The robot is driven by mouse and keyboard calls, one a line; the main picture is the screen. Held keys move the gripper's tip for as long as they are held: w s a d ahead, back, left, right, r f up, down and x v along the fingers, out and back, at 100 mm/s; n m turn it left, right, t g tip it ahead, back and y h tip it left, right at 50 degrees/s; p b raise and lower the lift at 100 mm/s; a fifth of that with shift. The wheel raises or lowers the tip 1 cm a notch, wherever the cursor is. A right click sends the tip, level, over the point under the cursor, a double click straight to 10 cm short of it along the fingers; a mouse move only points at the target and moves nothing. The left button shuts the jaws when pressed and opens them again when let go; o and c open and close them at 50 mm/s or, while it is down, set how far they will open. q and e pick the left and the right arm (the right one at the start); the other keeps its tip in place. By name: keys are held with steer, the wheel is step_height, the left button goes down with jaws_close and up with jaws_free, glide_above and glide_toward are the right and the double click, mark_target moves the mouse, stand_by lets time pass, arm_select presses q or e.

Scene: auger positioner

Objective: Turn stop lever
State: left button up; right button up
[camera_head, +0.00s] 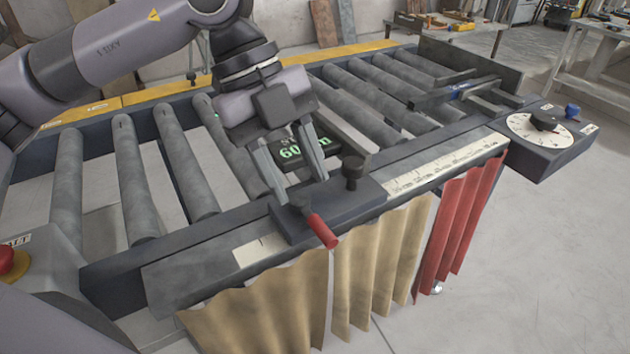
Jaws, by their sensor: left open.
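The stop lever with its red handle (322,231) sits on the dark stop carriage (345,201) at the front rail of the roller table. The handle points down and to the right over the front edge. My left gripper (303,188) is open, fingers pointing down, just above and behind the lever's dark pivot end. Its fingers stand apart with nothing seen between them. I cannot tell whether a fingertip touches the lever. A black knob (352,172) stands on the carriage right of the fingers. A green-lit display (303,149) shows partly behind the gripper. My right gripper is not in view.
A scale strip (445,167) runs along the front rail. Tan curtains (385,265) and a red curtain (460,220) hang below. A round dial (541,129) is at the right end. A red button (10,262) is at the left edge. Rollers (185,165) fill the table behind.

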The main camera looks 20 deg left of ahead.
mark_target(320, 227)
arm_select(q)
steer(key=shift+w+a+f, duration=0.1)
steer(key=shift+w, duration=0.25)
steer(key=x, duration=0.6)
steer(key=shift+s+d+f+p, duration=0.15)
steer(key=shift+d+f+p, duration=0.1)
steer(key=shift+f+p, duration=0.1)
steer(key=shift+c, duration=0.2)
jaws_close()
